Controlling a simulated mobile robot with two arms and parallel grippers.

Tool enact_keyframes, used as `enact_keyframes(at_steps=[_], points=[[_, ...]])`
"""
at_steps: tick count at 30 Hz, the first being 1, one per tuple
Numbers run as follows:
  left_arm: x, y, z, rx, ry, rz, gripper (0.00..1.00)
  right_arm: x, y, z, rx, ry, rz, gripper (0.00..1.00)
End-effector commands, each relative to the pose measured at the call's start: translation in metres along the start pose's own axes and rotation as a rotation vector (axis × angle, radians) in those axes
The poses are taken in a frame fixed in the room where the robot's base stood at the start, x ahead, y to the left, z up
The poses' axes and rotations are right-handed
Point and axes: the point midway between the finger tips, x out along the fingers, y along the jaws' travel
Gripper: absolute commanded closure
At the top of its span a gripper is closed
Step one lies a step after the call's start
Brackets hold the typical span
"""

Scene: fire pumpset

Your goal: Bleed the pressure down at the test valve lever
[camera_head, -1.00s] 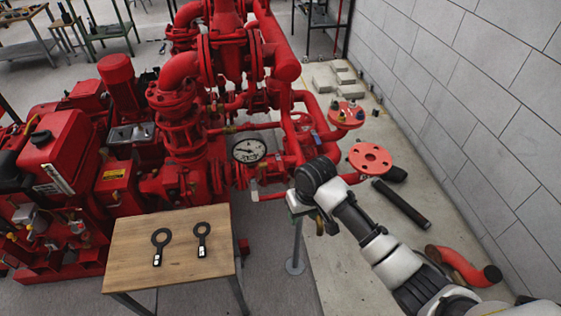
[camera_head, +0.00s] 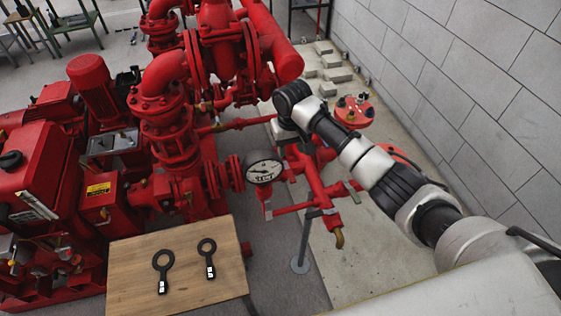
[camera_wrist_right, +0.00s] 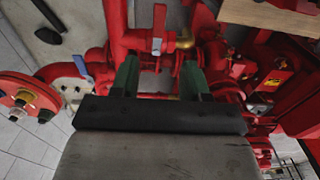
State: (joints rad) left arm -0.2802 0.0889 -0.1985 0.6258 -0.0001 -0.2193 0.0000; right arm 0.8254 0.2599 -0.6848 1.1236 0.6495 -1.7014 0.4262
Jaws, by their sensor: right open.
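My right gripper (camera_head: 284,133) hangs over the red pipework behind the pressure gauge (camera_head: 264,171); its fingers are hidden in the head view. In the right wrist view the gripper (camera_wrist_right: 160,80) is open, with two green fingers apart and no lever held. A small pale-and-red lever (camera_wrist_right: 158,28) on a red pipe lies ahead between the fingers' lines, apart from them. A blue lever (camera_wrist_right: 80,65) is to its left. I cannot tell which is the test valve lever. My left gripper is not in view.
A wooden table (camera_head: 225,285) with two black ring-handled tools (camera_head: 162,270) stands in front. Red pump pipes (camera_head: 175,130) crowd the left and middle. A block wall (camera_head: 450,90) is on the right. A brass-ended drain pipe (camera_head: 339,238) sticks out low.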

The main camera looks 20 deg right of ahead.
Motion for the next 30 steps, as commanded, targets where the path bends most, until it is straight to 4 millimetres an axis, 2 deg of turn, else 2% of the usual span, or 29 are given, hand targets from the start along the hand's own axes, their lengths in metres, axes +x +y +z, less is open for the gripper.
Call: enact_keyframes(at_steps=[5,11,18,24,30], points=[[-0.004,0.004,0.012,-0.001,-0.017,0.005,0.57,0.021,0.0,0.001,0.002,-0.005,0.001,0.54],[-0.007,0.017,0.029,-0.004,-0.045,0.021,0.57,0.061,-0.001,0.001,0.001,-0.005,0.001,0.54],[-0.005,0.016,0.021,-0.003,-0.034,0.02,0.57,0.097,0.0,0.001,0.0,-0.004,0.0,0.54],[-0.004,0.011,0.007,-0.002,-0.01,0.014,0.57,0.106,0.0,0.001,-0.001,-0.001,0.0,0.54],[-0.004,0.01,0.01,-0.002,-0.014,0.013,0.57,0.107,0.0,0.001,-0.001,-0.001,0.0,0.54]])
